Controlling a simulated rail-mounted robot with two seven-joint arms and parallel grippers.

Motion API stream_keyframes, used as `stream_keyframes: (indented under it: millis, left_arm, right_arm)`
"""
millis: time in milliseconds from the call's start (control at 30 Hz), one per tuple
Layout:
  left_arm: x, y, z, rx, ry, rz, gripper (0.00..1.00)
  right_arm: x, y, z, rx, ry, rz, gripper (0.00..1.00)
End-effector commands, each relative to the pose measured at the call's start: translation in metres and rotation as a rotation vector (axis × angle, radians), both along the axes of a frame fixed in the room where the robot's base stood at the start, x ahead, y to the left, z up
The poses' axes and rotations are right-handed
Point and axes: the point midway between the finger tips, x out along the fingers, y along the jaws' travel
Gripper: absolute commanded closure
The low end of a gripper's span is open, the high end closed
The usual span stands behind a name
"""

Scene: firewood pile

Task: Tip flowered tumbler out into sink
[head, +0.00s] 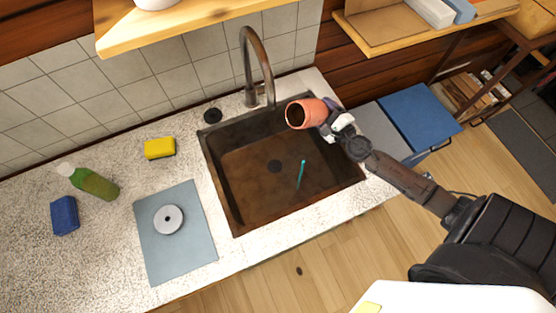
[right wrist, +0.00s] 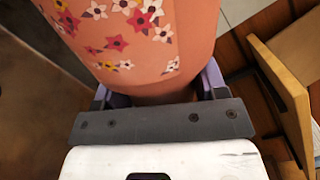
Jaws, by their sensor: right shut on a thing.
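The flowered tumbler (head: 307,113) is orange-pink, and its floral band shows in the right wrist view (right wrist: 190,50). My right gripper (head: 334,122) is shut on it and holds it tilted on its side above the back right part of the sink. The tumbler's dark mouth faces left. The brown sink (head: 245,205) has a drain in its floor. A thin teal stick (head: 301,173) is in the sink; whether it came from the tumbler cannot be told. My left gripper is not in view.
A curved faucet (head: 262,62) stands behind the sink. A yellow sponge (head: 160,148), a green bottle (head: 94,183), a blue sponge (head: 64,215) and a grey mat (head: 150,258) with a round disc (head: 168,228) are left of it. A wooden shelf (head: 200,22) hangs above.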

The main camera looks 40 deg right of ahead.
Motion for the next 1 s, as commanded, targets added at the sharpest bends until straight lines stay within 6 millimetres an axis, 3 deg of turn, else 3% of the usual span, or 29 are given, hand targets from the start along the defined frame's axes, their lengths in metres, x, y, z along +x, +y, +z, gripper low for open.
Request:
stream_keyframes:
  millis: [1000]
  left_arm:
    - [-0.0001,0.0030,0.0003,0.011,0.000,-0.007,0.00]
  right_arm:
    - [-0.0002,-0.0034,-0.0019,-0.086,0.009,-0.001,0.70]
